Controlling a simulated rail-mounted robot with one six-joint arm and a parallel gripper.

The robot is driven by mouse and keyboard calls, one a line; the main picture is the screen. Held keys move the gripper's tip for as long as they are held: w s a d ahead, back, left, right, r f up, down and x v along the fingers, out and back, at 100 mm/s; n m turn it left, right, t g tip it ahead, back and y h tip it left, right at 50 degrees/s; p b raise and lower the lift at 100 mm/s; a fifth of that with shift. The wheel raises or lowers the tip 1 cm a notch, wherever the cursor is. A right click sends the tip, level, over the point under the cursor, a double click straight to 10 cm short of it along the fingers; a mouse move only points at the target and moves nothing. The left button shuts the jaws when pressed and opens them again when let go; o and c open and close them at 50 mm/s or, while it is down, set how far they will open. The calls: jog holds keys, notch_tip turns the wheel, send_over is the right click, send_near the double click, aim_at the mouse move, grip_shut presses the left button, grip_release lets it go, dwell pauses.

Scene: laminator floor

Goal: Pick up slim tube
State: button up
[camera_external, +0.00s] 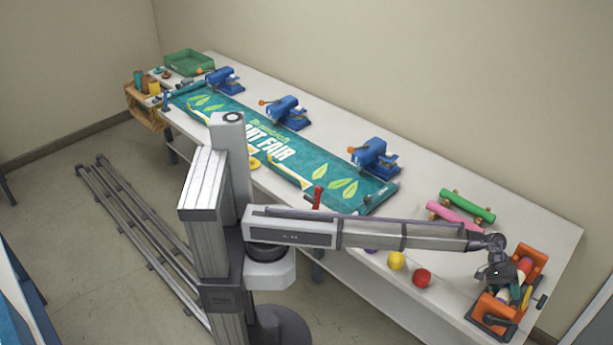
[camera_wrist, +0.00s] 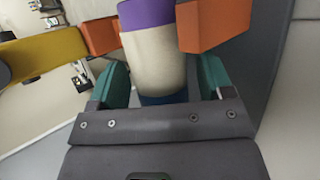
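My gripper (camera_external: 499,277) is at the orange rack (camera_external: 536,260) at the table's right end. In the wrist view its teal fingers (camera_wrist: 162,82) stand either side of a thick cream tube (camera_wrist: 158,60) with a purple band and a blue end. Whether the fingers press on it or leave a small gap, I cannot tell. Orange rack parts (camera_wrist: 215,24) flank the tube. A yellow tube (camera_wrist: 45,52) with a dark end lies to the left in the wrist view. Several tubes sit in the rack in the external view, partly hidden by my gripper. Which one is the slim tube is unclear.
A green roll (camera_external: 468,205) and a pink roll (camera_external: 455,218) lie behind the rack. Yellow (camera_external: 396,260) and red (camera_external: 422,277) balls lie near the front edge. A teal banner (camera_external: 290,150) and blue clamp-like devices (camera_external: 375,157) fill the table farther left.

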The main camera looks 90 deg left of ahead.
jog(key=c, duration=0.9)
jog(key=shift+c, duration=0.2)
